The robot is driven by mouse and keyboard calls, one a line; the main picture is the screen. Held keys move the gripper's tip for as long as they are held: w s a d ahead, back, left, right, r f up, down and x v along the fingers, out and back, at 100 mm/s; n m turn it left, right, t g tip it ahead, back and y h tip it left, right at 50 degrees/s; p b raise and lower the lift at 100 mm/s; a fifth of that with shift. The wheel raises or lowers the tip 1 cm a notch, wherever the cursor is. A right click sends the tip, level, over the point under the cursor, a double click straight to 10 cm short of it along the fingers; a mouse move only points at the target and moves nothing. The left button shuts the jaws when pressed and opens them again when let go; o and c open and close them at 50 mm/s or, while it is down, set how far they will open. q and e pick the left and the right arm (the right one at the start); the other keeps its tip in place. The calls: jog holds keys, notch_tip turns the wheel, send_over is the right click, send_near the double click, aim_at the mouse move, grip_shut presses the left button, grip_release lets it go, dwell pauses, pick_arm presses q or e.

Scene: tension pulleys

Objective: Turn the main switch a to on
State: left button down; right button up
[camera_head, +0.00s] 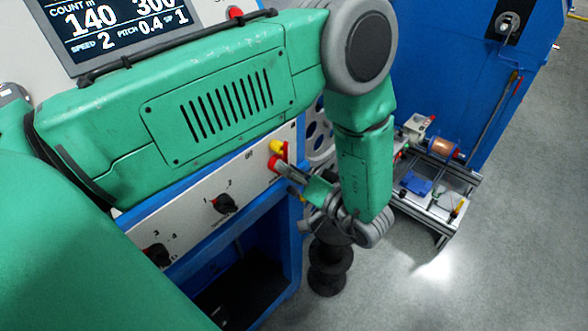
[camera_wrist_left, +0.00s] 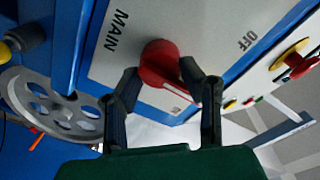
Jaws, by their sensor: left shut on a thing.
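The main switch is a red knob (camera_wrist_left: 158,62) on a light panel (camera_wrist_left: 112,55) in the left wrist view. MAIN is printed to its left and OFF to its upper right. My left gripper (camera_wrist_left: 158,80) has a finger on each side of the knob and is shut on it. The mark below the knob is too small to read. In the head view, my left gripper (camera_head: 284,170) reaches the right end of the front panel (camera_head: 190,212), beside a red and yellow part (camera_head: 278,147). My forearm hides part of this panel. My right gripper is out of view.
Black rotary knobs (camera_head: 223,203) sit further left on the panel. A screen (camera_head: 120,28) and a red button (camera_head: 235,13) are above. A grey spoked wheel (camera_wrist_left: 55,105) is left of the switch. A low metal frame with parts (camera_head: 440,180) stands on the floor at right.

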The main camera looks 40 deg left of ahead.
pick_arm(q)
jog(key=shift+a, duration=0.3)
jog(key=c, duration=1.3)
grip_release()
jog(key=shift+c, duration=0.2)
jog(key=o, duration=0.3)
jog(key=shift+a, duration=0.15)
jog(key=shift+w+a+f, duration=0.1)
jog(key=shift+a+f, duration=0.15)
jog(key=shift+a, duration=0.2)
jog(key=shift+d, duration=0.2)
jog(key=shift+s+d+r, duration=0.1)
jog(key=shift+s+d, duration=0.1)
jog(key=shift+d, duration=1.6)
jog(key=shift+s+d+f, duration=0.1)
jog(key=shift+s+d, duration=0.15)
jog(key=shift+d, duration=1.55)
jog(key=shift+s+d+r, duration=0.1)
jog(key=shift+s+d, duration=0.1)
jog(key=shift+d, duration=1.6)
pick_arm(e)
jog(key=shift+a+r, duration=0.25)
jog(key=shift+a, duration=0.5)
